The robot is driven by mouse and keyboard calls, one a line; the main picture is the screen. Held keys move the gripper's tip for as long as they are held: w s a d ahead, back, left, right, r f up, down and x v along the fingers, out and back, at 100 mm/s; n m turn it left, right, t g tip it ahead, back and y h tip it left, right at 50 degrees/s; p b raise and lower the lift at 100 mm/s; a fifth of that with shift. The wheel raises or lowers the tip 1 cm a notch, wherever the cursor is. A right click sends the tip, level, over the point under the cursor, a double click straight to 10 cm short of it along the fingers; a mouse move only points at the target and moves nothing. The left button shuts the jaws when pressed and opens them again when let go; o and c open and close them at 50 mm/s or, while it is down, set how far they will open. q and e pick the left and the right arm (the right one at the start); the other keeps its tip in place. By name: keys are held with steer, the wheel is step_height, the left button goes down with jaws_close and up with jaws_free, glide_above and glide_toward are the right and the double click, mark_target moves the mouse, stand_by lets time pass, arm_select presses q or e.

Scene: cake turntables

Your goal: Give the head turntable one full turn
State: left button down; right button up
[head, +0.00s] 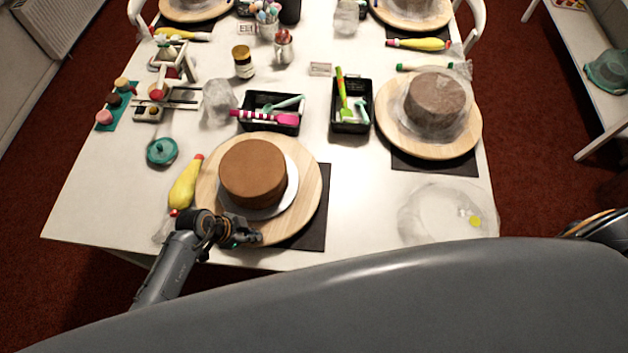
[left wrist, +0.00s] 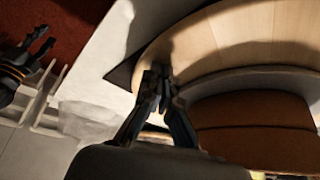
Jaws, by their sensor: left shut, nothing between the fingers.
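A round wooden turntable (head: 309,190) carries a smooth brown cake (head: 253,172) on a white board at the table's near left. The same turntable (left wrist: 240,35) fills the upper right of the left wrist view, with the cake (left wrist: 255,125) below. My left gripper (head: 246,237) is shut and empty at the turntable's near rim. In the left wrist view its fingertips (left wrist: 158,73) overlap the rim; I cannot tell whether they touch it. My right gripper (left wrist: 38,42) shows at the left edge of that view, away from the turntable, its fingers apart.
A yellow piping bag (head: 185,186) lies close to the turntable's left. A dark mat (head: 315,225) is under it. Black tool trays (head: 270,122) stand behind. Another turntable (head: 395,132) with a wrapped cake is at the right. A clear plastic item (head: 440,212) lies at the near right.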

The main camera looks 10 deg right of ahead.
mark_target(305, 218)
arm_select(q)
steer(key=shift+s+d, duration=0.25)
steer(key=shift+d, duration=0.4)
steer(key=shift+d, duration=0.1)
steer(key=shift+w+d, duration=0.2)
steer(key=shift+d, duration=2.85)
steer(key=w+d, duration=0.1)
steer(key=d, duration=0.3)
steer(key=w+d+b, duration=0.1)
steer(key=d, duration=0.1)
steer(key=shift+w+f, duration=0.1)
steer(key=shift+w, duration=0.2)
steer(key=shift+a, duration=0.1)
